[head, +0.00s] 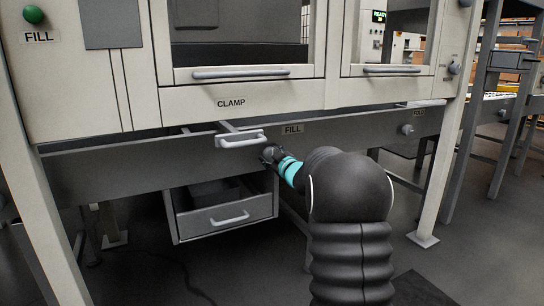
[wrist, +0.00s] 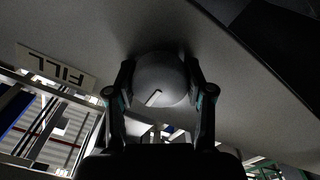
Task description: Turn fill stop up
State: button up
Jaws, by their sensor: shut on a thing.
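The fill stop is a round grey knob with a white pointer line, seen close up in the wrist view (wrist: 160,78). It sits on the grey panel beside the FILL label (wrist: 55,68), which also shows in the head view (head: 292,129). My gripper (wrist: 160,90) is shut on the knob, with one finger on each side of it. In the head view my gripper (head: 270,154) reaches the panel just below and left of the FILL label, and the knob is mostly hidden there by the gripper.
A CLAMP handle (head: 240,139) sticks out just up and left of my gripper. An open drawer (head: 222,214) hangs below it. Another knob (head: 406,129) is on the panel at the right. A green FILL button (head: 33,14) is at the upper left. A machine leg (head: 447,180) stands at the right.

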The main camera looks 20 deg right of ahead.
dwell(0.3)
jog(key=o, duration=1.2)
jog(key=shift+c, duration=0.2)
jog(key=s, duration=1.2)
jog(key=shift+d, duration=0.2)
